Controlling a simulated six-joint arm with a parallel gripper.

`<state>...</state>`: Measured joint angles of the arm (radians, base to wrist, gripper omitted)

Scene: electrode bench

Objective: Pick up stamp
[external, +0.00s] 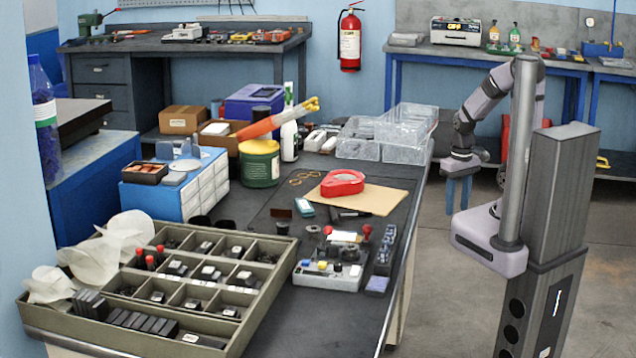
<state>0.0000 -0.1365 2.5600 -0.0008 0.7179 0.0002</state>
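No thing on the bench can be clearly made out as the stamp at this size. A small upright piece with a red knob (366,233) stands by the right end of the white control box and could be a stamp's handle, but I cannot tell. My blue gripper (459,203) hangs fingers down beyond the bench's right edge, well apart from the bench things. Its two fingers look spread, with nothing seen between them.
A sectioned tray (262,312) fills the front left of the bench. A white control box (327,278), a red tape dispenser (342,183) on a tan sheet (385,202), clear bins (358,148) and a green tub (259,165) crowd the rest. Bare dark surface shows at the front middle.

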